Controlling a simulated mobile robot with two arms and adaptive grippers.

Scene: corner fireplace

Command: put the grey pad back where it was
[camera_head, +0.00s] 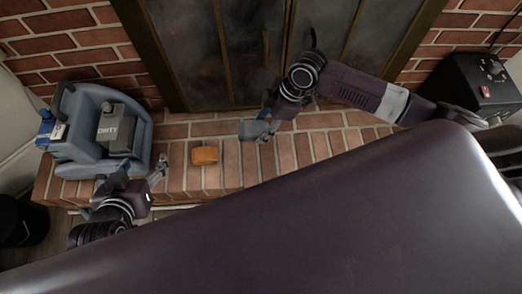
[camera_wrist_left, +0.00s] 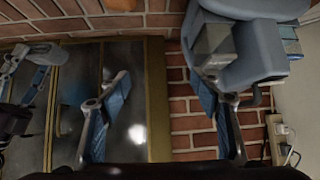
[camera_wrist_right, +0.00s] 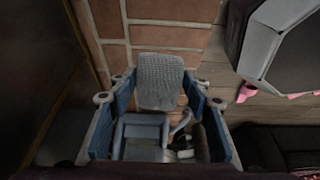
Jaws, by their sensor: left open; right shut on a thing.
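The grey pad (camera_head: 254,130) is gripped by my right gripper (camera_head: 265,120) above the brick hearth, in front of the fireplace doors. In the right wrist view the pad (camera_wrist_right: 160,75) shows as a textured grey block between the fingertips. My left gripper (camera_head: 135,175) is open and empty over the left part of the hearth, just right of and below the blue-grey machine. In the left wrist view its fingers (camera_wrist_left: 162,88) stand wide apart with nothing between them. The pictures do not mark where the pad was before.
A blue-grey machine (camera_head: 83,140) with a grey tank labelled "DIRTY" stands at the hearth's left end. An orange block (camera_head: 205,155) lies on the brick hearth (camera_head: 230,170) between my grippers. A black box with knobs (camera_head: 478,80) stands at right. A dark bin (camera_head: 20,222) is at lower left.

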